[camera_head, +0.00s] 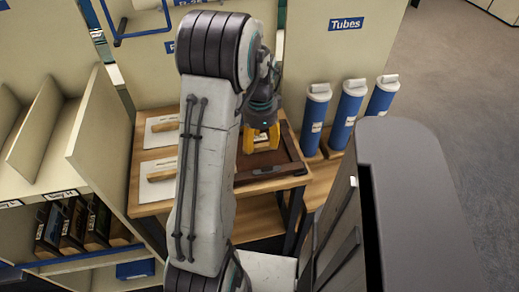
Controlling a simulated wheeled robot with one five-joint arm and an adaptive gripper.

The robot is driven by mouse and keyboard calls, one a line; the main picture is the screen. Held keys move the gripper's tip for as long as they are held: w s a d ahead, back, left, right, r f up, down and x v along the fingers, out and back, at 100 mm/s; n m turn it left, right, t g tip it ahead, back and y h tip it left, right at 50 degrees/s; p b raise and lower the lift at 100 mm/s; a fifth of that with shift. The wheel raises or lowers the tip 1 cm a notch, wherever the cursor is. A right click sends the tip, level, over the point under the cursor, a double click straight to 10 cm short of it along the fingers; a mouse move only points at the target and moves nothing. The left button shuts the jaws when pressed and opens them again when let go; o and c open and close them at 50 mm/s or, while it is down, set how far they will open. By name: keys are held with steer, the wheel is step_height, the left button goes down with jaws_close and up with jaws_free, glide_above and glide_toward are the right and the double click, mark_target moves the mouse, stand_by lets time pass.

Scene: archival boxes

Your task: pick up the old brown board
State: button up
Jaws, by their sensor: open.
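The old brown board (286,157) lies flat on the wooden table, near its right side. It is dark brown with a raised-looking edge, and my arm hides its left part. My gripper (261,146), with yellow fingers, hangs over the board and points down at it. I cannot tell whether the fingertips touch the board. The gripper is open, with no object seen between its fingers.
The wooden table (150,210) also bears two white sheets or boards (155,132) with wooden strips at left. Several blue tubes (348,112) stand at right below a "Tubes" sign (346,24). Beige shelving (98,125) is close at left. A grey cabinet-like shape (425,200) fills the front right.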

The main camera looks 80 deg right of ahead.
mark_target(259, 148)
steer(key=shift+f, duration=1.4)
steer(key=shift+o, duration=0.2)
jaws_close()
